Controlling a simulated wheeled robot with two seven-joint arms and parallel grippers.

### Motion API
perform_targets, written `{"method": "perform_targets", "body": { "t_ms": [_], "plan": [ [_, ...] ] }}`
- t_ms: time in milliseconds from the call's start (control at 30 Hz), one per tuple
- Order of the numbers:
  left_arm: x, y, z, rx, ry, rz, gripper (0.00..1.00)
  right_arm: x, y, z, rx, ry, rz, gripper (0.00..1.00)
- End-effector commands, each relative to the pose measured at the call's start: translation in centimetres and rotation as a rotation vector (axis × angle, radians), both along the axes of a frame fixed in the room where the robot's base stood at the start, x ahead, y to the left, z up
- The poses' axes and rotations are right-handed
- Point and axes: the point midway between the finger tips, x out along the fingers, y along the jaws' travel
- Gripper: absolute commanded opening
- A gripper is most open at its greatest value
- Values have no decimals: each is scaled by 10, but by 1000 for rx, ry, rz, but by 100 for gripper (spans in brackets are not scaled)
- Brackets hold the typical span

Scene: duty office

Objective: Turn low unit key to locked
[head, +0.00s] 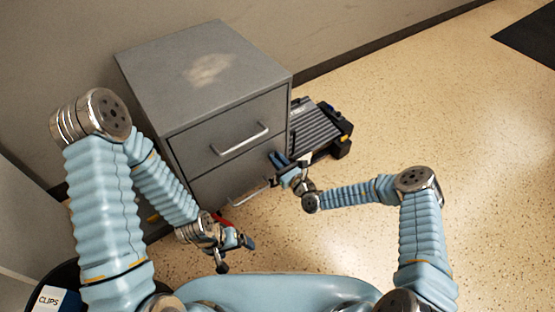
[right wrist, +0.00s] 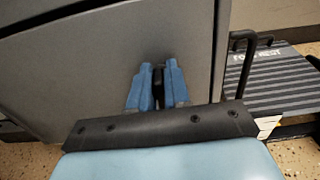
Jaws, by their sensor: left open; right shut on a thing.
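The low unit is a grey metal cabinet (head: 205,125) with two drawers, standing against the wall. Both drawers look closed in the head view. In the right wrist view its grey front (right wrist: 110,70) fills the upper left. My right gripper (head: 279,160) is at the right edge of the cabinet front. Its blue fingers (right wrist: 158,80) are shut on a small dark key (right wrist: 158,90) against the grey face. The fingers hide most of the key, so I cannot tell how far it is turned. My left gripper (head: 247,241) is open and empty, low in front of the cabinet.
A ribbed grey footrest (head: 320,128) stands on the floor right beside the cabinet; it also shows in the right wrist view (right wrist: 265,80). A small red thing (head: 222,222) is partly hidden by my left gripper. Speckled floor at the right is free up to a dark mat (head: 527,42).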

Motion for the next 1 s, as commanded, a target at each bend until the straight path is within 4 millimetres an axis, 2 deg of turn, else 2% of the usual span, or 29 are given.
{"method": "perform_targets", "body": {
  "t_ms": [467, 1000],
  "plan": [
    [0, -1, 5, -2, 1, -3, 93, 1, -1, 0, 96, 71, -1, 0],
    [-1, -4, 12, -5, 3, -7, 93, 3, -5, -2, 487, 355, -1, 0]
  ]
}}
